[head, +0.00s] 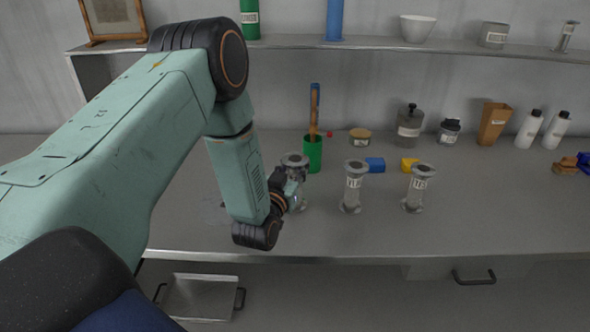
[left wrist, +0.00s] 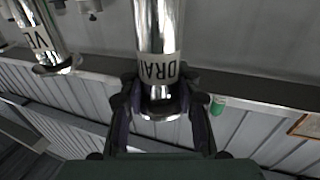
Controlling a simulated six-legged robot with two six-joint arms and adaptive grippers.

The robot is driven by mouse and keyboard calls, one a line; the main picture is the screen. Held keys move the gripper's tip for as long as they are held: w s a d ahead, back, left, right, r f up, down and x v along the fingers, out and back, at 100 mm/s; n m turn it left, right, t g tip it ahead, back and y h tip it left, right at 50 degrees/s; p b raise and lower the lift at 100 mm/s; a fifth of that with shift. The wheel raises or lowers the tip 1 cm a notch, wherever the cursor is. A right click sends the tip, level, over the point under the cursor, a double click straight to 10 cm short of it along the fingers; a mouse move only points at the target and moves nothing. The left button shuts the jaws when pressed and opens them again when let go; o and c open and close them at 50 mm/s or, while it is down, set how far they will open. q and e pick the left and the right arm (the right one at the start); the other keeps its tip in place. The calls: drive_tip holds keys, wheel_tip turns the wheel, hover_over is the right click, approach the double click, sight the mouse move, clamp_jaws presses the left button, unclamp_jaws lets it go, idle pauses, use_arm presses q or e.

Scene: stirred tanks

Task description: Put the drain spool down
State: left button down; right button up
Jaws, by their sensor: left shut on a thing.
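The drain spool (head: 295,161) is a shiny metal flanged pipe, upright at the left end of a row of spools on the grey bench. In the left wrist view the drain spool (left wrist: 160,30) carries a label reading "DRAI", the rest cut off. My left gripper (head: 291,190) is shut on it, with a finger on each side near one end (left wrist: 162,105). The gripper hides part of the spool in the head view. I cannot tell whether its lower flange touches the bench. My right gripper is not in view.
Two labelled spools (head: 353,190) (head: 416,190) stand to the right. A green cup (head: 313,157) is close behind the drain spool. A blue block (head: 375,165) and a yellow block (head: 409,165) lie behind. The bench front (head: 430,235) is clear.

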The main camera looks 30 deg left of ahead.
use_arm(q)
drive_tip(key=shift+w+f, duration=0.15)
drive_tip(key=shift+f, duration=0.3)
drive_tip(key=c, duration=1.1)
unclamp_jaws()
drive_tip(key=shift+o, duration=0.7)
drive_tip(key=shift+s+r, duration=0.2)
drive_tip(key=v, duration=1.1)
drive_tip(key=shift+s+d, duration=0.2)
drive_tip(key=shift+s, duration=0.15)
drive_tip(key=shift+s+f, duration=0.1)
drive_tip(key=shift+f, duration=0.05)
